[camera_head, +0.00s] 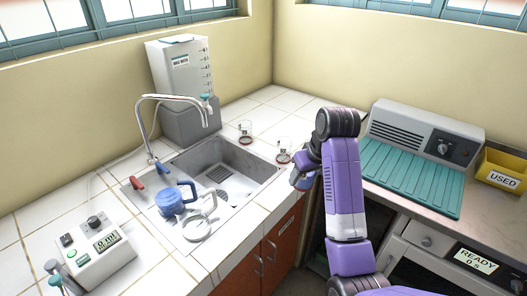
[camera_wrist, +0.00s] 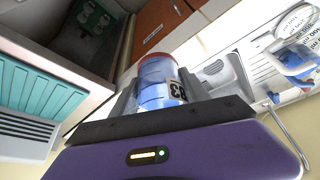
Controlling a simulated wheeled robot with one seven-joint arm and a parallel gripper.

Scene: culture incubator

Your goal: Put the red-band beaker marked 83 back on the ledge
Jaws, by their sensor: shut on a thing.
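My gripper (camera_head: 303,180) is beside the right end of the sink, mostly hidden behind my arm in the head view. In the wrist view it is shut on a clear beaker (camera_wrist: 157,72) with a red band, blue contents and a label reading 83. Only a small bluish part shows at the gripper in the head view.
The sink (camera_head: 258,176) has a tap (camera_head: 150,130) at its left. A blue jug (camera_head: 172,199) and a pale jug (camera_head: 197,229) stand at its front left. A grey unit with a teal ribbed top (camera_head: 410,176) and a yellow USED bin (camera_head: 503,171) are at right.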

